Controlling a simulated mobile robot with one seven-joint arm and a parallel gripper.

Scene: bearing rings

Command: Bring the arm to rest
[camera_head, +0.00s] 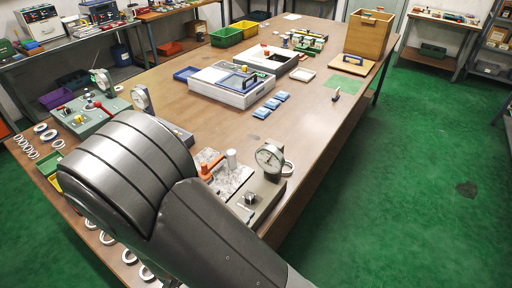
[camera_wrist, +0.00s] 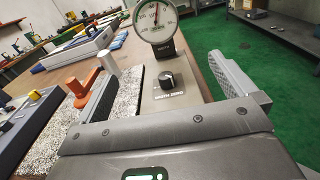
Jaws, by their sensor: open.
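My gripper (camera_wrist: 165,76) shows in the wrist view with its two grey fingers spread wide and nothing held between them. Beyond the fingers is a grey gauge stand with a round white dial (camera_wrist: 156,18) and a black knob (camera_wrist: 167,80). In the head view my dark arm (camera_head: 135,170) crosses the lower left and middle, and my gripper is hidden there.
An orange-handled fixture (camera_head: 208,166) stands beside the gauge. Several bearing rings (camera_head: 27,146) lie at the bench's left end, some near my arm. Green floor (camera_head: 420,160) is open at right.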

